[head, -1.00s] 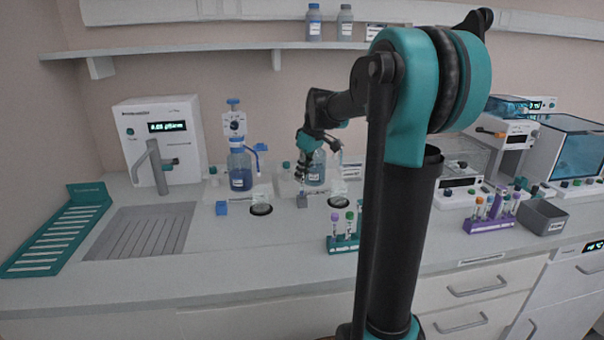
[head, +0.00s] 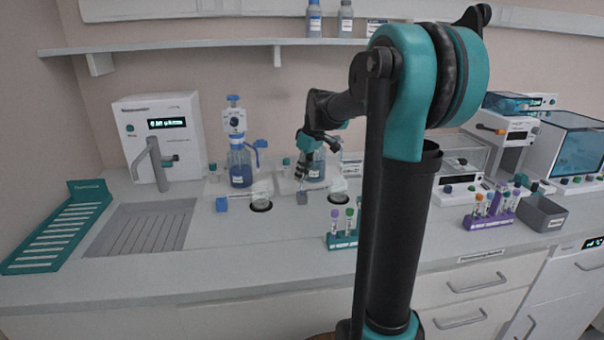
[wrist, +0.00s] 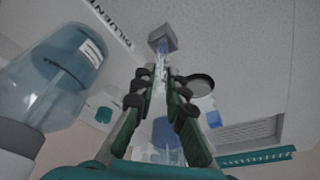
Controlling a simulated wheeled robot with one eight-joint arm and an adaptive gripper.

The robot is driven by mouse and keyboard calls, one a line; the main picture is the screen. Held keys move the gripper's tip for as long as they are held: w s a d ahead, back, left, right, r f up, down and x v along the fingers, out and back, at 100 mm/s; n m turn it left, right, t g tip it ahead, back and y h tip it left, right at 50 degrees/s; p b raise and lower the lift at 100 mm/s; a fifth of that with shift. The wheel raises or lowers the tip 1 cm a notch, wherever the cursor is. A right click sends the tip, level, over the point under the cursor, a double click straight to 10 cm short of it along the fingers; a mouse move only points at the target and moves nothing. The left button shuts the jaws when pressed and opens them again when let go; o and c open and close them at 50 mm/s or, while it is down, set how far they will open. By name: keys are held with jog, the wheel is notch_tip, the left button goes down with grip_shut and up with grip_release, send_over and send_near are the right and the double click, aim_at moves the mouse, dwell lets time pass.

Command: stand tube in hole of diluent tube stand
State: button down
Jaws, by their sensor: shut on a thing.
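My gripper (head: 301,180) points down over the counter at the middle left in the head view. In the wrist view my gripper (wrist: 159,78) is shut on a thin clear tube (wrist: 161,60), seen between its fingers. The diluent tube stand, a small grey block (head: 302,200), is just below the fingertips. It also shows in the wrist view as a grey block (wrist: 163,37) beyond the fingertips, in line with the tube. The tube's far end, bluish, meets or overlaps the block; I cannot tell whether it is in the hole. The tube is too small to make out in the head view.
A bottle dispenser with blue liquid (head: 240,165) stands left of my gripper, and another bottle (head: 316,166) stands close behind it. A teal rack with tubes (head: 342,238) is in front, right. A purple rack (head: 488,218) and grey bin (head: 543,213) are farther right.

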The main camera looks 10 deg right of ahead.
jog(key=shift+f, duration=0.65)
jog(key=c, duration=1.5)
grip_release()
jog(key=shift+o, duration=0.2)
jog(key=v, duration=1.2)
